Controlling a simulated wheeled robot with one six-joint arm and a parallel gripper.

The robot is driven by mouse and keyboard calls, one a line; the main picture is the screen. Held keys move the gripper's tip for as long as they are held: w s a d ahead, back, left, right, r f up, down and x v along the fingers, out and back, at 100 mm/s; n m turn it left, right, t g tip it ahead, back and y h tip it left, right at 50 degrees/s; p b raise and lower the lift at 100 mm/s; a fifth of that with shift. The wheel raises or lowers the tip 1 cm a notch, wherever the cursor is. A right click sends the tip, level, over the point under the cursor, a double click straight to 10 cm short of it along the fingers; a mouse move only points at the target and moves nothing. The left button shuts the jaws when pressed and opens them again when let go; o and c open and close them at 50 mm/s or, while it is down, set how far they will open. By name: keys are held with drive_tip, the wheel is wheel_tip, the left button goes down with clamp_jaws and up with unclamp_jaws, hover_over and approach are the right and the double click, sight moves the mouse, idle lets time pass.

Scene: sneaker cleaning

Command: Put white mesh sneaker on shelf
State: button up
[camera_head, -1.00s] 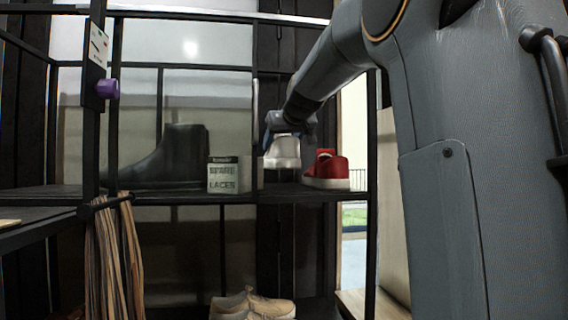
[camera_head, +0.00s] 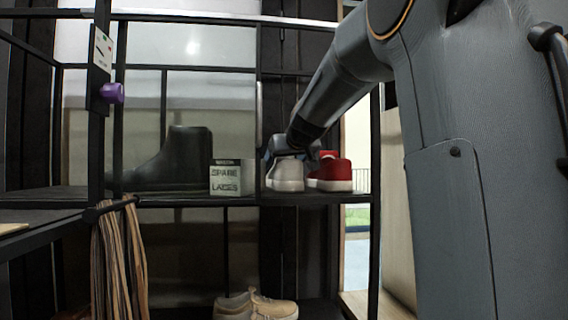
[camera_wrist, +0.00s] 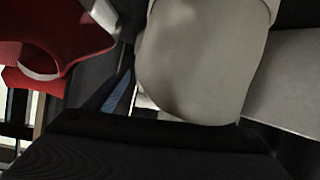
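The white mesh sneaker (camera_head: 287,177) is on the upper shelf (camera_head: 310,198), upright, just left of a red shoe (camera_head: 337,174). Its sole looks level with the red shoe's sole and seems to touch the board. My gripper (camera_head: 284,150) is at the top of the sneaker, from above and behind, and appears shut on it. In the wrist view the pale sneaker (camera_wrist: 200,60) fills the middle, with a blue finger (camera_wrist: 118,92) close at its left. The other finger is hidden.
A spare laces box (camera_head: 225,178) stands left of the sneaker, with a thin upright between. A dark boot (camera_head: 175,162) stands farther left. Tan shoes (camera_head: 256,306) are on the level below. Laces (camera_head: 120,260) hang at the left post, below a purple knob (camera_head: 112,93).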

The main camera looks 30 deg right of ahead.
idle(0.3)
drive_tip(key=shift+r, duration=0.2)
wheel_tip(320, 180, up, 4)
drive_tip(key=b, duration=0.4)
hover_over(284, 169)
drive_tip(key=d, duration=0.3)
drive_tip(key=shift+d+r, duration=0.1)
drive_tip(key=shift+r, duration=0.1)
